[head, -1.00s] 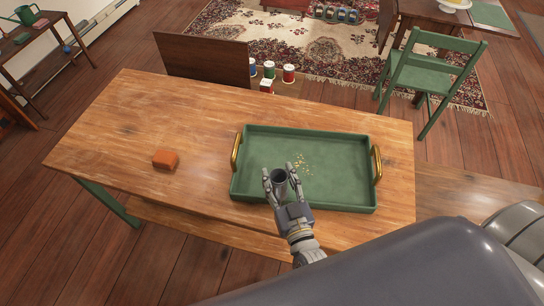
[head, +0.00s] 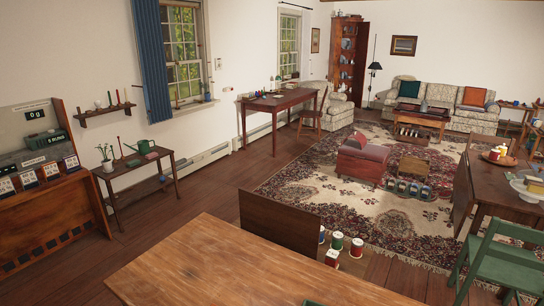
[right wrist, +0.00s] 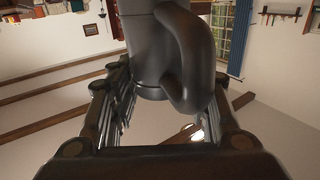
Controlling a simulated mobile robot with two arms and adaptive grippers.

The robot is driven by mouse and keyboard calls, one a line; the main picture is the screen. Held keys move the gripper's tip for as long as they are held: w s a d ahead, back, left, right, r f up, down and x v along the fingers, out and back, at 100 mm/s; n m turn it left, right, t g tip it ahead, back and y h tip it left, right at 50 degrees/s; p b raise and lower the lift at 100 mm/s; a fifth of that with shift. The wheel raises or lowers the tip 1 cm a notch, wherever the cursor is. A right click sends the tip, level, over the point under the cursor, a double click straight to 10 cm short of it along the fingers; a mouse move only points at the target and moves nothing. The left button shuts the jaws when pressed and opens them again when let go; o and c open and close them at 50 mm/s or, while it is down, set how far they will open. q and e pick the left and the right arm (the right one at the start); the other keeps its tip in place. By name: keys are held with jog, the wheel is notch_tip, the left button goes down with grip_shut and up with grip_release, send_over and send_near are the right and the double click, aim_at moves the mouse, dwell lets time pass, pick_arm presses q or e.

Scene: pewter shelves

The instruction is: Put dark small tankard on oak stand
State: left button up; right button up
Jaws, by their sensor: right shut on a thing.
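The dark small tankard (right wrist: 148,50) fills the middle of the right wrist view, with its thick curved handle on the right. My right gripper (right wrist: 165,92) is shut on it, one finger on each side. The wall and floor look turned over behind it. Neither gripper shows in the head view, and my left gripper is in no current view. I cannot tell which piece of furniture in the head view is the oak stand.
A wooden table (head: 230,265) is in front, its visible top bare. Spools (head: 337,241) stand beyond it by a dark panel (head: 278,218). A narrow side table (head: 150,185) and a wooden counter with a scale (head: 45,150) are at left. A green chair (head: 500,262) is at right.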

jog(key=d+r, duration=0.3)
jog(key=r, duration=1.3)
jog(key=shift+w+y, duration=0.3)
jog(key=shift+w, duration=0.15)
